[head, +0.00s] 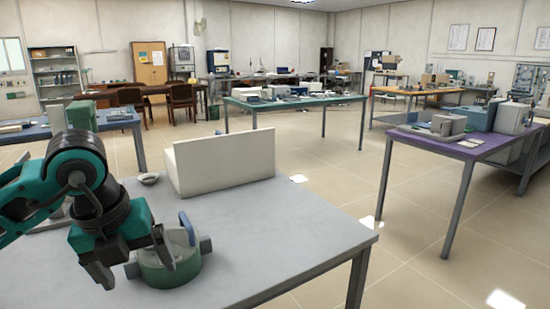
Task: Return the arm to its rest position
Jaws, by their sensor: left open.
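My left arm comes in from the left, and its gripper (132,260) points down over the near grey table (285,238). Its two dark fingers are apart. A round green pot-like object (172,277) with a pale inside and a blue upright piece stands on the table, just right of and partly behind the gripper. The right finger overlaps it in the picture; I cannot tell whether they touch. Nothing is visibly held between the fingers. My right gripper is out of view.
A white L-shaped block (225,160) stands at the table's back edge, with a small bowl (148,178) to its left. The table's right part is clear. A purple-topped table (440,148) with grey equipment stands at right, a green-topped table (340,100) further back. Open floor lies between.

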